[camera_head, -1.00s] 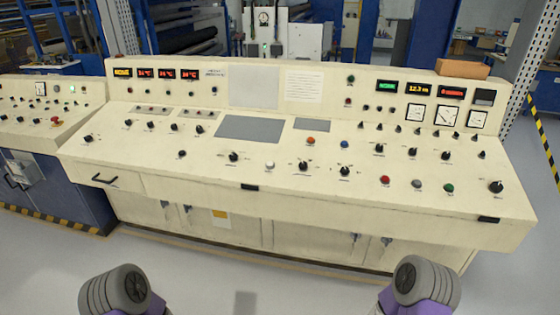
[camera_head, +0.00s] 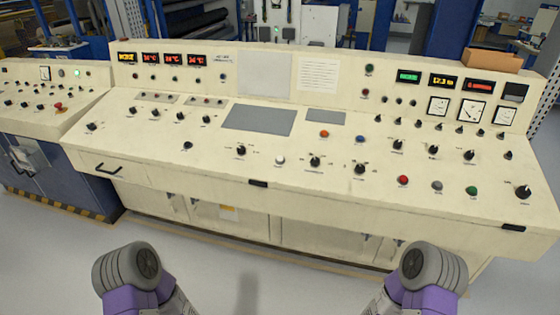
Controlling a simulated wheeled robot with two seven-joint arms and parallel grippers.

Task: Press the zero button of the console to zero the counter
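The cream console (camera_head: 330,215) spans the view in front of me, its sloped top facing me. A white button (camera_head: 280,160), an orange button (camera_head: 324,133) and a blue button (camera_head: 360,139) are in its middle. A red button (camera_head: 403,180), a grey button (camera_head: 437,186) and a green button (camera_head: 472,190) are at the front right. Labels are too small to read, so I cannot tell which is the zero button. Lit green (camera_head: 409,76), yellow (camera_head: 444,81) and red (camera_head: 479,87) displays are at upper right. Neither gripper is in view; only parts of my arms show at the bottom.
Black knobs (camera_head: 360,168) stand among the buttons. A second console (camera_head: 50,100) with a red knob adjoins at the left. An orange-brown box (camera_head: 492,60) lies on top at the right. Open grey floor (camera_head: 230,270) lies between me and the console.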

